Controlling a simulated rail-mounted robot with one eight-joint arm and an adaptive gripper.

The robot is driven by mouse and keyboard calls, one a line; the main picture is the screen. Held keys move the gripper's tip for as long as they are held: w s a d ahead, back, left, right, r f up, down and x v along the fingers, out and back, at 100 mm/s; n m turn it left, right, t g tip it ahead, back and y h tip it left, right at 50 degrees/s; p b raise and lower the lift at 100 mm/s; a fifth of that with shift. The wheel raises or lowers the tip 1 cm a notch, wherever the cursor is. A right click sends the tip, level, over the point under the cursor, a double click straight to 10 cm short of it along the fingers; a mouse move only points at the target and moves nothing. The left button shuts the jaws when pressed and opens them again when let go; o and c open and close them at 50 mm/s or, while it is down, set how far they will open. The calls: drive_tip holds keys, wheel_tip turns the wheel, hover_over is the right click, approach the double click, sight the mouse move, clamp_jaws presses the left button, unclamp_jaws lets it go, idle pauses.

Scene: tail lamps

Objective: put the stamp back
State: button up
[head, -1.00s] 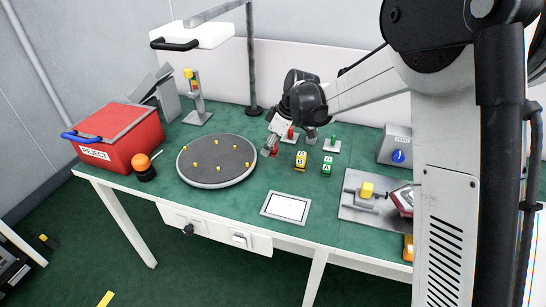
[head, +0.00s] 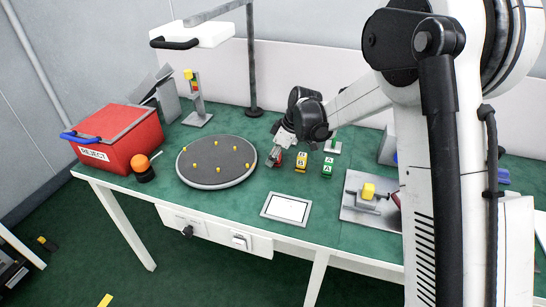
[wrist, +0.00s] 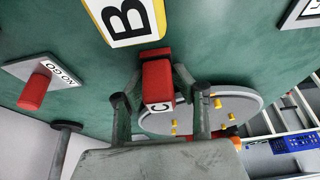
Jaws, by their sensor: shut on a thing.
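A red block marked C (wrist: 158,84), which looks like the stamp, is between the two fingers of my gripper (wrist: 160,108) in the wrist view. The fingers are shut on it. In the head view my gripper (head: 273,160) is low over the table, just right of the round turntable, and a little of the red block (head: 281,158) shows beside it. I cannot tell whether the block touches the table. A yellow block marked B (head: 301,161) stands close to its right, and a green block marked A (head: 327,168) stands beyond that.
The dark turntable (head: 217,180) with several yellow pegs is at the left. A NO GO plate with a red pin (wrist: 34,91) is near my gripper. A framed white pad (head: 290,208) lies at the front, a metal fixture (head: 352,214) at the right, and a red reject box (head: 118,162) at far left.

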drive_tip(key=o, duration=0.9)
drive_tip(key=p+v, duration=0.2)
drive_tip(key=v, duration=1)
drive_tip(key=s+d+r+m+t+h, duration=0.1)
drive_tip(key=s+d+r+m+t, duration=0.1)
drive_tip(key=s+d+r+m, duration=0.4)
drive_tip(key=s+d+m+t+h, duration=0.1)
drive_tip(key=s+d+m, duration=0.2)
drive_tip(key=s, duration=0.6)
drive_tip(key=s+d+r+m+t+h, duration=0.1)
drive_tip(key=s+d, duration=0.3)
drive_tip(key=s, duration=0.5)
drive_tip(key=s+d+r+m+t+h, duration=0.1)
drive_tip(key=s+d+m, duration=0.3)
drive_tip(key=s, duration=0.6)
drive_tip(key=shift+d+m+t, duration=0.15)
drive_tip(key=shift+m+t, duration=0.15)
drive_tip(key=shift+t, duration=0.1)
drive_tip(key=shift+r, duration=0.15)
